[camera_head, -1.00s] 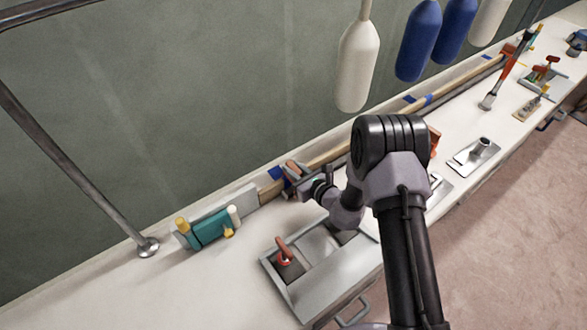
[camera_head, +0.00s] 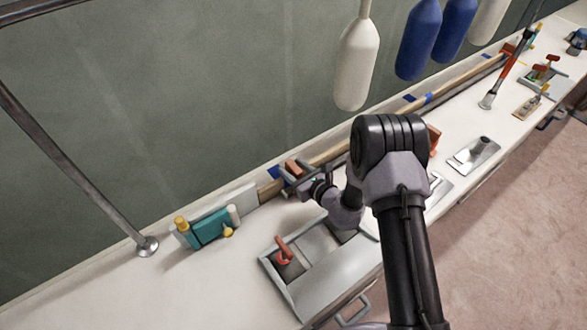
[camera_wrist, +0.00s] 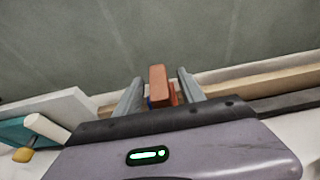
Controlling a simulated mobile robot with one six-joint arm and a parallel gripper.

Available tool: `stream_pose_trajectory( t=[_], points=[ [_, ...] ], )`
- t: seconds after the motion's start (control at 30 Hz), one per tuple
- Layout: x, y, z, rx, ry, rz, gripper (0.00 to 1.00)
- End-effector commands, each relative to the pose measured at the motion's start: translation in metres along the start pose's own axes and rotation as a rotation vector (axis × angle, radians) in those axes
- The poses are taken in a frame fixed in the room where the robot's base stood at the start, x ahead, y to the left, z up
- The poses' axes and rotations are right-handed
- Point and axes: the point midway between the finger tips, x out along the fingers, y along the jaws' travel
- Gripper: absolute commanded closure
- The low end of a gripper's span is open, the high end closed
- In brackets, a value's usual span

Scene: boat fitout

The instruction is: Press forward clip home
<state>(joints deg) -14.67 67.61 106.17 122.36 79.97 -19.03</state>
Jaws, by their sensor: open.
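An orange-brown clip (camera_head: 292,167) sits at the near end of the long wooden strip (camera_head: 330,153) along the back of the bench. In the wrist view the clip (camera_wrist: 158,84) stands between the two grey fingers, with a gap showing on the finger sides. My gripper (camera_head: 287,178) is open around it; in the wrist view its fingers (camera_wrist: 160,92) point toward the wall. The clip's lower part and its seat on the strip are hidden by the gripper body.
A teal tool with yellow knobs (camera_head: 210,228) stands left of the gripper by a pale board. A grey tray (camera_head: 305,292) holding a red-handled item lies in front. Fenders hang above, including a white one (camera_head: 357,68). A metal post (camera_head: 75,165) rises at left.

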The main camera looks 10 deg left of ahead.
Motion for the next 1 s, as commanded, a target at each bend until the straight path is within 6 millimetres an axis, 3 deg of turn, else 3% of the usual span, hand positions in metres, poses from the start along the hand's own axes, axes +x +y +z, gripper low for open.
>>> stream_pose_trajectory(
  t=[0.17, 0.7, 0.83, 1.0],
  points=[
    [-0.013, -0.001, 0.001, 0.001, 0.001, -0.002, 0.53],
    [-0.152, -0.001, 0.002, 0.003, 0.001, -0.004, 0.53],
    [-0.169, -0.001, 0.001, 0.002, 0.0, -0.002, 0.53],
    [-0.175, 0.0, 0.0, 0.0, 0.0, 0.0, 0.53]
  ],
)
